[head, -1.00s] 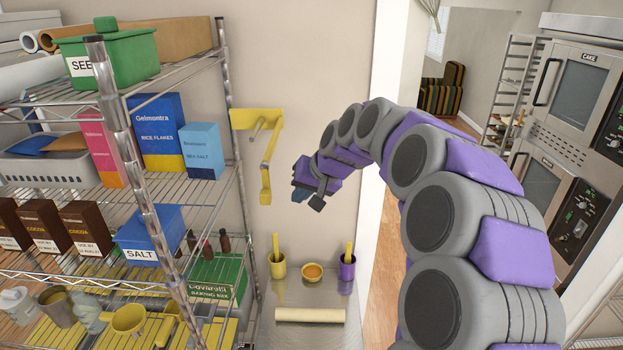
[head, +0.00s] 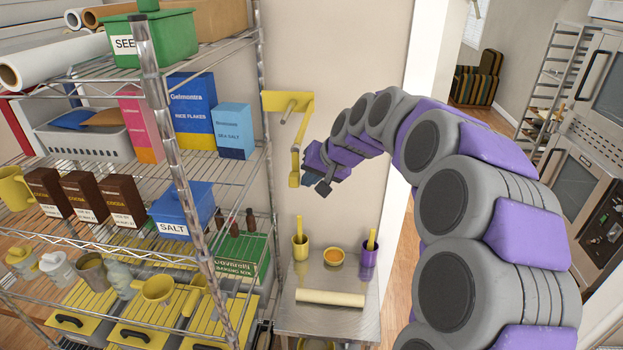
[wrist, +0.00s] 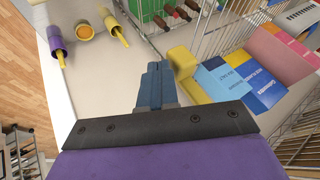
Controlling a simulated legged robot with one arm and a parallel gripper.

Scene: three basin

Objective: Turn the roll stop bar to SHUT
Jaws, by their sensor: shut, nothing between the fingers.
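The roll stop bar (head: 296,160) is a yellow arm hanging down from a yellow bracket (head: 283,101) on the wall, right of the wire shelf. It ends in a small yellow block. I see no SHUT mark. My gripper (head: 310,178) is just right of the bar's lower end in the head view. In the wrist view, my gripper's blue fingers (wrist: 156,82) are together and empty. The yellow bar (wrist: 181,62) lies close to their right there. I cannot tell whether they touch.
A wire shelf (head: 172,120) with boxes and tubs stands left of the bar. Below, a small metal table (head: 345,318) holds a yellow cup (head: 300,248), a bowl (head: 333,257), a purple cup (head: 368,258) and a rolling pin (head: 330,298). The wall right of my gripper is bare.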

